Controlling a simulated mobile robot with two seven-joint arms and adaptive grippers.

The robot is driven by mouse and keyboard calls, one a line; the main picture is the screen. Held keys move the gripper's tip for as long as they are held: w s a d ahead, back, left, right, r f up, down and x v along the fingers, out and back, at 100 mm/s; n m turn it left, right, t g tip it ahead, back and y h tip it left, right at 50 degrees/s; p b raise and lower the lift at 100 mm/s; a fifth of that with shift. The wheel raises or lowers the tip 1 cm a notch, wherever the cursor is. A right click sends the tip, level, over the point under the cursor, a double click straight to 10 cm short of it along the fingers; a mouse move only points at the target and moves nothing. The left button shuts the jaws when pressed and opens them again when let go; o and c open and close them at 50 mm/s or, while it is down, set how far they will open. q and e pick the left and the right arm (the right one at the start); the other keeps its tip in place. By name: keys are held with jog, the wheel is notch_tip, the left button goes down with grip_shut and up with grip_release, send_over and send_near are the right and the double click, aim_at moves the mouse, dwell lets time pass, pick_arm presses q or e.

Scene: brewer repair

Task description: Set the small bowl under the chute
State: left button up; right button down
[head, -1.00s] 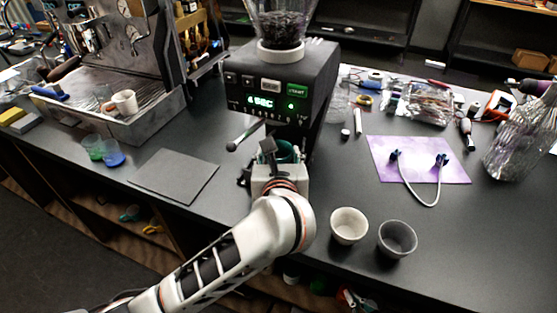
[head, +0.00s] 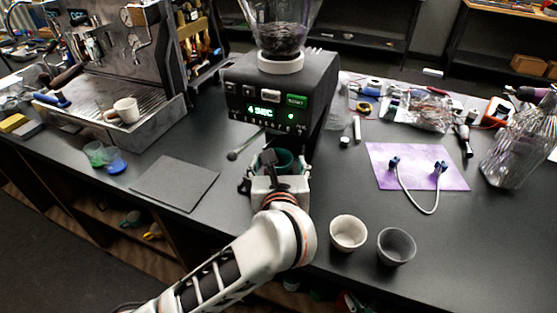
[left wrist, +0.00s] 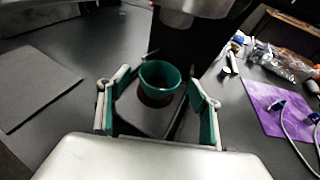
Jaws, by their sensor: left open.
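The small teal bowl (left wrist: 160,78) stands upright on the dark base below the grinder's metal chute (left wrist: 190,8) in the left wrist view. In the head view the bowl (head: 284,158) is partly hidden by my gripper. My left gripper (left wrist: 158,108) is open, with one green-padded finger on each side of the bowl. Gaps show between the fingers and the bowl. In the head view the left gripper (head: 278,172) is at the front of the grinder (head: 280,95). I see no right gripper.
A white cup (head: 348,233) and a grey cup (head: 396,245) stand to the right of my arm. A flat dark mat (head: 174,181) lies to the left. A purple mat (head: 455,180) with a cable lies to the right. The grinder's handle (head: 240,152) sticks out near my gripper.

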pick_arm(q)
jog(key=p+v, duration=0.3)
jog(key=v, duration=0.3)
jog(key=shift+r, duration=0.1)
jog(key=shift+s, duration=0.15)
